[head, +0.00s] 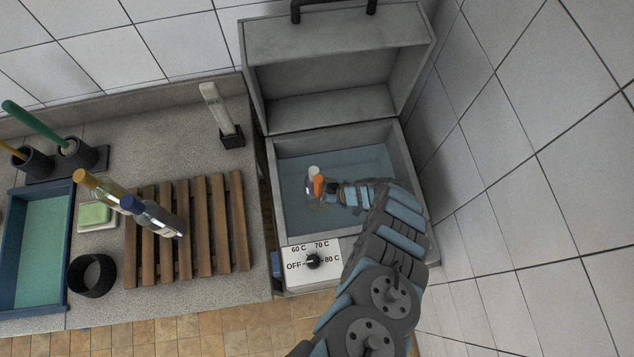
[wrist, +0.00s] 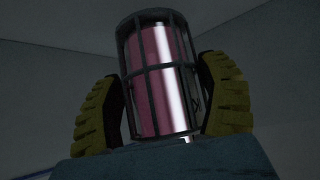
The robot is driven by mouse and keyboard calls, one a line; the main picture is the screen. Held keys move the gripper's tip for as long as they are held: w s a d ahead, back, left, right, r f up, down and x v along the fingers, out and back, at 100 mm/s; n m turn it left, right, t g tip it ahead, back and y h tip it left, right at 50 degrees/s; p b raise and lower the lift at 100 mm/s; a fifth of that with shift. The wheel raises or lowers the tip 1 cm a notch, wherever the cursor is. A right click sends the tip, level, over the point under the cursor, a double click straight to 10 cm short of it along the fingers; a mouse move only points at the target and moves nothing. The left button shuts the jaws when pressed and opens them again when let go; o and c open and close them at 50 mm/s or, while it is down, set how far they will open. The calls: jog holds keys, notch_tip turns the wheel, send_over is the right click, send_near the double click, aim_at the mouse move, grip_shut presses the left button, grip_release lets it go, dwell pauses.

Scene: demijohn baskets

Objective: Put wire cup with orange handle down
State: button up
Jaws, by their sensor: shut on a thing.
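My gripper (head: 333,189) reaches into the open water bath (head: 290,228) and is shut on the wire cup with the orange handle (head: 318,184). In the wrist view the dark wire cage of the cup (wrist: 138,70) stands between the two yellow ridged fingers of my gripper (wrist: 162,105), slightly tilted in the picture. A pinkish shiny cylinder (wrist: 160,85) sits inside the cage. A white top (head: 313,171) shows beside the orange handle in the head view. Whether the cup touches the bath floor cannot be told.
The bath's grey lid (head: 320,45) stands open behind it. A temperature dial (head: 313,261) is on its front. A tiled wall (head: 520,150) rises close on the right.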

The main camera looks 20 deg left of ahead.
jog(key=shift+f+b, duration=0.35)
jog(key=shift+f, duration=0.65)
jog(key=shift+f, duration=0.1)
jog(key=o, duration=1.1)
jog(key=p+v, duration=0.2)
jog(key=v, duration=0.3)
jog(key=shift+d+r, duration=0.15)
jog(key=shift+r, duration=0.2)
jog(key=shift+p+v, duration=0.3)
jog(key=shift+v, duration=0.65)
